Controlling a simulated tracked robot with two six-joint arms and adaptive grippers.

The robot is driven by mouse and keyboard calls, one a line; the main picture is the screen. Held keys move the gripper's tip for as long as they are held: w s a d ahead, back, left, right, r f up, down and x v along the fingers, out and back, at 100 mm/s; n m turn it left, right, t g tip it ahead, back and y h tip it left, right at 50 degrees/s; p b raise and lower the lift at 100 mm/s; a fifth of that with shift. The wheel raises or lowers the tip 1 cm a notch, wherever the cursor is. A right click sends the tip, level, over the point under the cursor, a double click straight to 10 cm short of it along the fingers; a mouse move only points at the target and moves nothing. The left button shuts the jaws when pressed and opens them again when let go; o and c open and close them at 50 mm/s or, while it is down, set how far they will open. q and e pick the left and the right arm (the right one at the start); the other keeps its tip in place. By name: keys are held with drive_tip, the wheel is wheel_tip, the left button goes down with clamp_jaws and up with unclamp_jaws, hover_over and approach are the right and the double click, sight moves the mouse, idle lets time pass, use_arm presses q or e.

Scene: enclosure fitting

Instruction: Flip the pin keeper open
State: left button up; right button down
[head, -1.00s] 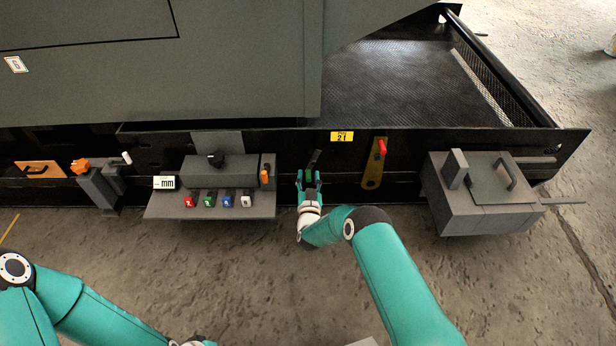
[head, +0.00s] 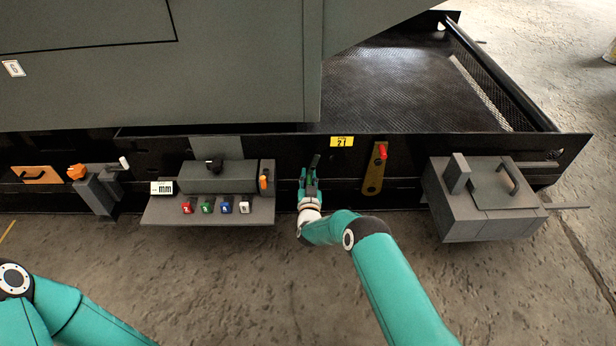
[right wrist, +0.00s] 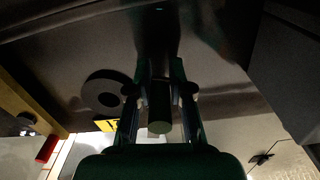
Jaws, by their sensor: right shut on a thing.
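The pin keeper appears to be the small dark lever (head: 315,160) on the black front wall, just left of the yellow 21 label. My right gripper (head: 309,178) is at its lower end, with its fingers close together. In the right wrist view the fingers (right wrist: 160,98) are shut on a dark rounded bar (right wrist: 159,120), which seems to be the keeper's grip. A dark ring (right wrist: 105,92) sits beside the left finger there. The keeper's mount is mostly hidden in shadow. Only part of my left arm shows at the lower left; its gripper is out of view.
A brass plate with a red knob (head: 374,177) is just right of my right gripper. A grey box with a handle (head: 470,211) stands farther right. A grey shelf (head: 160,213) with several coloured blocks is to the left. The concrete floor in front is clear.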

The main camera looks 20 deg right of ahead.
drive_tip(key=n, duration=0.2)
drive_tip(key=d+n, duration=0.1)
drive_tip(key=n, duration=0.1)
drive_tip(key=shift+s+d+f, duration=0.1)
drive_tip(key=shift+s, duration=0.1)
drive_tip(key=c, duration=1.1)
unclamp_jaws()
drive_tip(key=shift+d, duration=0.1)
drive_tip(key=shift+s, duration=0.1)
drive_tip(key=v, duration=1.2)
